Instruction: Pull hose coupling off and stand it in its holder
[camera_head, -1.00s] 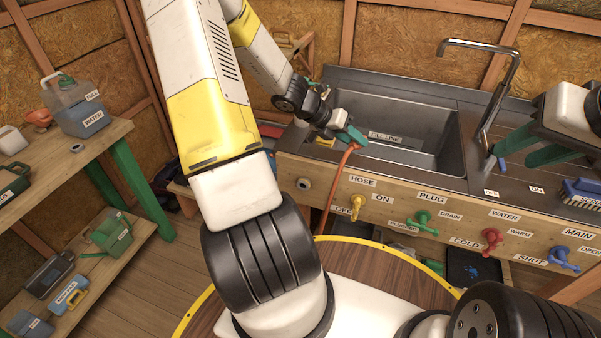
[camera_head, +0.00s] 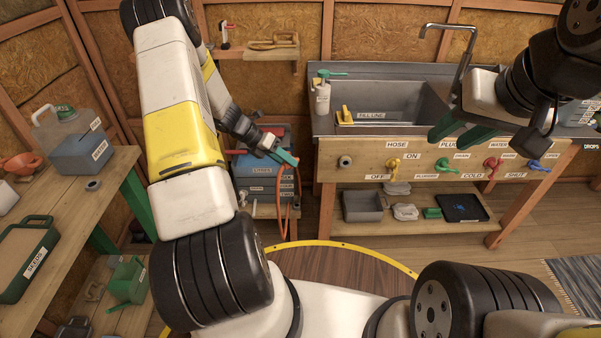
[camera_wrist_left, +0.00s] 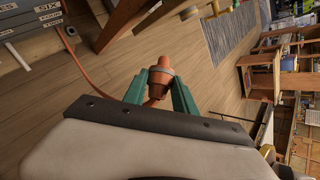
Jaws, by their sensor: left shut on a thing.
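My left gripper (camera_head: 287,158) is shut on the orange hose coupling (camera_wrist_left: 158,80), which has a grey band and sits between the green fingers in the left wrist view. The orange hose (camera_head: 281,196) hangs from it, left of the sink. The coupling is apart from the round grey outlet (camera_head: 345,161) beside the HOSE label on the sink front. A small grey ring-shaped piece (camera_head: 93,185) lies on the left bench; I cannot tell whether it is the holder. My right gripper (camera_head: 464,132) is open and empty at the sink's front right.
The grey sink (camera_head: 398,104) holds a yellow-handled item (camera_head: 346,115). Coloured valves line its front, including a yellow one (camera_head: 393,165). A blue-grey drawer box (camera_head: 262,175) stands behind the hose. The left bench (camera_head: 75,205) carries a water jug (camera_head: 75,140) and a green case (camera_head: 28,258).

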